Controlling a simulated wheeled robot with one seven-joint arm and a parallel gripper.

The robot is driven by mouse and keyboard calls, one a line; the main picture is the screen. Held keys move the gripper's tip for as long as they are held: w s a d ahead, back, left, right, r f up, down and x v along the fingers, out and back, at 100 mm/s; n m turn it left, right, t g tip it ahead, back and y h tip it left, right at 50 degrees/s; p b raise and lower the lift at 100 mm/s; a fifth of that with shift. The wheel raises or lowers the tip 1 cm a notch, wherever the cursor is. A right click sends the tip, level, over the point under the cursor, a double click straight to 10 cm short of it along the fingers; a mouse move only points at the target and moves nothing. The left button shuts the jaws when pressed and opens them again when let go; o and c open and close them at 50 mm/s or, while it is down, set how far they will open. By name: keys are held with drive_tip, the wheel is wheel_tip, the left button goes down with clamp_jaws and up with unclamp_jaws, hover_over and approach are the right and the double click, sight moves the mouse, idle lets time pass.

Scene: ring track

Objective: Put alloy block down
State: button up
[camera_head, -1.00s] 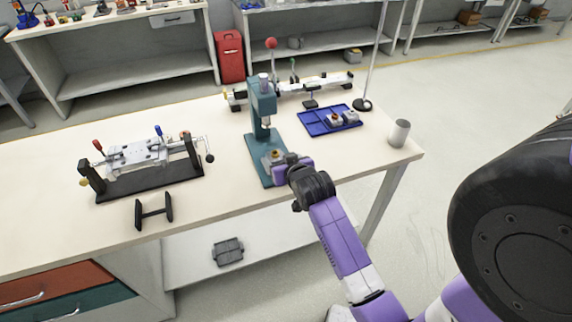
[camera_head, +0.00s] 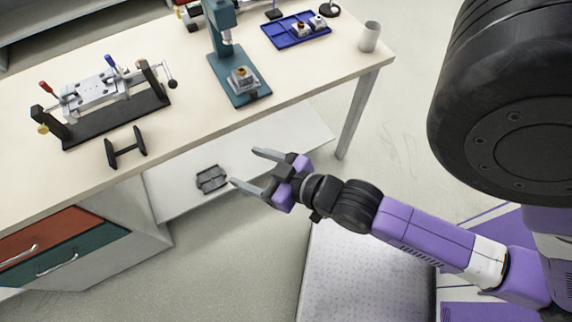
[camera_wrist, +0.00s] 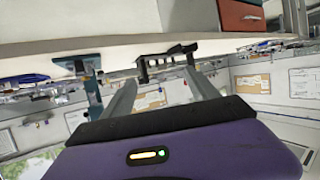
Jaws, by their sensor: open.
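A silver metal block with a yellowish top, which looks like the alloy block (camera_head: 243,78), sits on the base of the teal press (camera_head: 224,52), under its ram. My gripper (camera_head: 245,168) is open and empty, below and in front of the table's front edge, apart from the block. In the wrist view my gripper's two fingers (camera_wrist: 160,82) are spread with nothing between them. The press (camera_wrist: 88,88) shows beyond the left finger there; I cannot make out the block in that view.
A blue tray (camera_head: 283,42) with small blocks and a light cup (camera_head: 369,37) stand at the table's right. A clamp fixture (camera_head: 103,93) and a small black stand (camera_head: 125,148) are at the left. A dark grey piece (camera_head: 211,179) lies on the lower shelf (camera_head: 185,205).

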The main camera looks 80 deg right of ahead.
drive_tip(key=s+a+r+n+t+y, duration=0.1)
drive_tip(key=s+a+r+n+y, duration=0.2)
drive_tip(key=s+a+r, duration=0.4)
drive_tip(key=shift+s+a+r+n+t+y, duration=0.35)
drive_tip(key=shift+s+a+y, duration=0.25)
drive_tip(key=shift+s+a, duration=0.55)
